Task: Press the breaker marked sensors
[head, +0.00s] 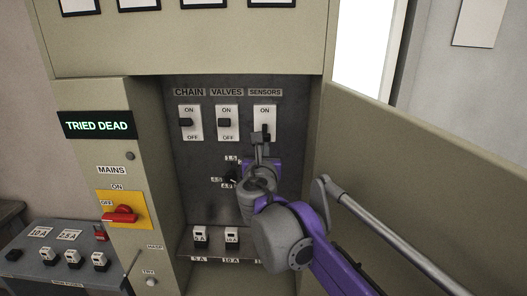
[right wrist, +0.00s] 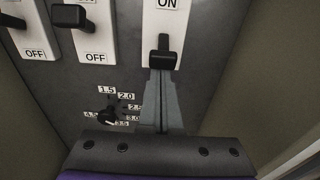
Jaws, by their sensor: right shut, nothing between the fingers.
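The breaker marked SENSORS (head: 264,112) is the rightmost of three white breakers on the recessed panel. Its black lever (right wrist: 162,50) shows in the right wrist view below the ON label, lower than the neighbouring levers; its OFF label is hidden. My right gripper (head: 260,138) is shut and empty, fingers pointing up at this lever. In the right wrist view the fingertips (right wrist: 162,74) lie right at the lever's lower end; I cannot tell whether they touch. My left gripper is not in view.
The CHAIN (head: 190,110) and VALVES (head: 228,110) breakers are left of it. A rotary knob (right wrist: 108,117) sits below. An open cabinet door (head: 420,170) bounds the right. A red mains switch (head: 120,215) and a TRIED DEAD display (head: 97,124) are on the left.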

